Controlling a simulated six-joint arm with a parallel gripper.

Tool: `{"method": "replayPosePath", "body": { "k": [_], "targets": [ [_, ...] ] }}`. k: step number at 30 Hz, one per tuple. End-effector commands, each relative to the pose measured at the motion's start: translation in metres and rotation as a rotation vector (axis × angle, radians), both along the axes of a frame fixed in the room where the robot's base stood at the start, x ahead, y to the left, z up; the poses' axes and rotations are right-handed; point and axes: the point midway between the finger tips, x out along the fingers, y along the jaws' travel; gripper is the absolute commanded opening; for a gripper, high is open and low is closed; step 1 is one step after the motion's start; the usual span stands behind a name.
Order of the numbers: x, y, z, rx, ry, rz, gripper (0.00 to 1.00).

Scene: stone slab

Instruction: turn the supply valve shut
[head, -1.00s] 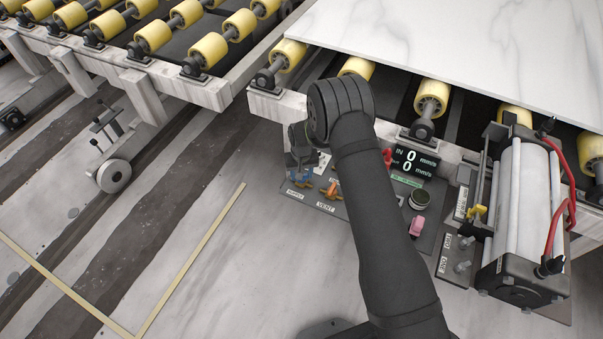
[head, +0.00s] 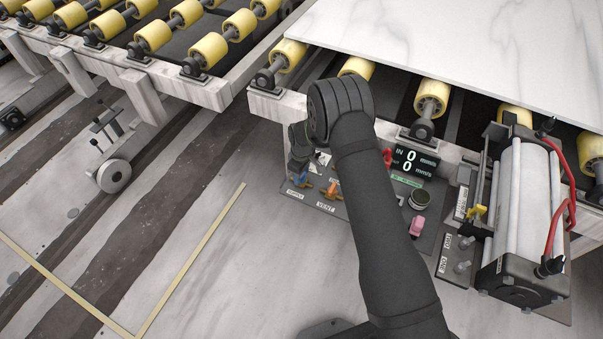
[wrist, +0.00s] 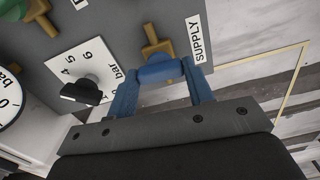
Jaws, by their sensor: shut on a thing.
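The supply valve has a blue handle (wrist: 160,69) on a brass body (wrist: 154,40), beside a SUPPLY label (wrist: 197,38) in the wrist view. My gripper (wrist: 161,72) has its two blue fingers on either side of the handle and is shut on it. In the head view my gripper (head: 299,176) is at the left end of the dark control panel (head: 350,208). My arm and gripper hide much of the valve there, so its exact angle is hard to tell.
An orange vent valve (head: 332,190) sits just right of the supply valve. A gauge (wrist: 10,105) and a black knob on a pressure dial (wrist: 82,90) are close by in the wrist view. A pink knob (head: 416,226) and a cylinder (head: 522,205) stand farther right.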

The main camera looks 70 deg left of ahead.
Motion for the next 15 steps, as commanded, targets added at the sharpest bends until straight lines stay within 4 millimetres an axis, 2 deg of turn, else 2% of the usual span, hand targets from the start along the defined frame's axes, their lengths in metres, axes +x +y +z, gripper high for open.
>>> {"method": "replayPosePath", "body": {
  "k": [15],
  "targets": [
    [0.0002,-0.0004,-0.0003,-0.001,-0.001,0.104,0.24]
  ]
}}
